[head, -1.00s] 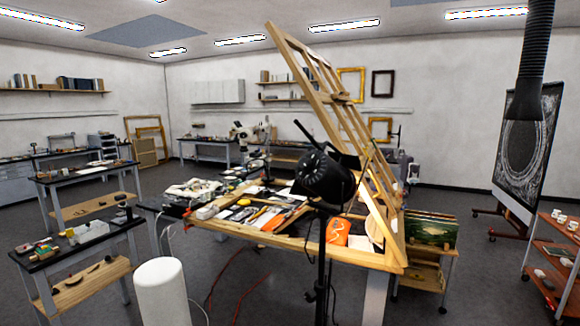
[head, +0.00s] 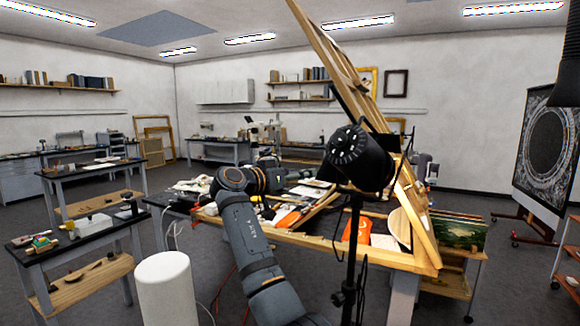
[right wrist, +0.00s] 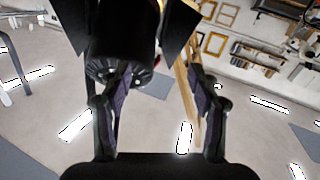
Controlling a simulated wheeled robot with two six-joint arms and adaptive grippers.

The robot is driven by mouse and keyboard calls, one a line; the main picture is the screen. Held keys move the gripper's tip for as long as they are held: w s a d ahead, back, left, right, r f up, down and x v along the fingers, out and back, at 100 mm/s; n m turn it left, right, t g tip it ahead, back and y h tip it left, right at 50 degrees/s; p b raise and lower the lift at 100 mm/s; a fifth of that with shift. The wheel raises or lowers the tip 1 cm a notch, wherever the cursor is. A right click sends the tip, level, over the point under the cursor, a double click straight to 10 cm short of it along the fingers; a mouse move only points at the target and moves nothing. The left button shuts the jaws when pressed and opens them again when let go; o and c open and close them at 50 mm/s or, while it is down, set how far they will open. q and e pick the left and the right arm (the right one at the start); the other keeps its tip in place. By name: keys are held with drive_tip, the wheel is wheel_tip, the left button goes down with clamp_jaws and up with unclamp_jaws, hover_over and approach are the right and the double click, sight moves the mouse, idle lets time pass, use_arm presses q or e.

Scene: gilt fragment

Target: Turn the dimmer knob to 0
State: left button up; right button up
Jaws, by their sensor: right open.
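The dimmer knob (head: 347,145) is a dark round dial with pale marks around it, on the back of the black lamp head (head: 372,165). The lamp stands on a black pole in front of the worktable. My right arm rises from the bottom of the head view and bends right, with its wrist left of the lamp. In the right wrist view my right gripper (right wrist: 160,88) is open and empty. The lamp head (right wrist: 120,35) is close beyond the left finger, partly behind it. The knob's setting is too small to read. My left gripper is out of view.
A cluttered worktable (head: 345,252) with a tall tilted wooden frame (head: 345,70) stands behind the lamp. A white cylinder (head: 166,285) stands at the front left. A side table (head: 75,240) with small objects is further left.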

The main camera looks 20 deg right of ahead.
sight(336, 141)
drive_tip(key=s+a+r+m+g+h, duration=0.1)
drive_tip(key=s+r+m+g, duration=0.1)
drive_tip(key=s+r+m, duration=0.5)
drive_tip(key=w+d+n+p, duration=0.1)
drive_tip(key=d, duration=0.2)
drive_tip(key=w+d+r+n+p, duration=0.1)
drive_tip(key=d+p, duration=0.1)
drive_tip(key=d, duration=0.1)
drive_tip(key=w+d+r+n+p, duration=0.1)
drive_tip(key=w+d, duration=0.1)
drive_tip(key=d, duration=0.1)
drive_tip(key=shift+d+r, duration=0.1)
drive_tip(key=shift+d, duration=0.3)
drive_tip(key=shift+w+d, duration=0.25)
drive_tip(key=shift+d, duration=0.05)
drive_tip(key=shift+a, duration=0.1)
drive_tip(key=shift+s, duration=0.1)
drive_tip(key=shift+c, duration=0.8)
drive_tip(key=c, duration=1)
drive_tip(key=shift+f, duration=0.2)
drive_tip(key=shift+n, duration=0.3)
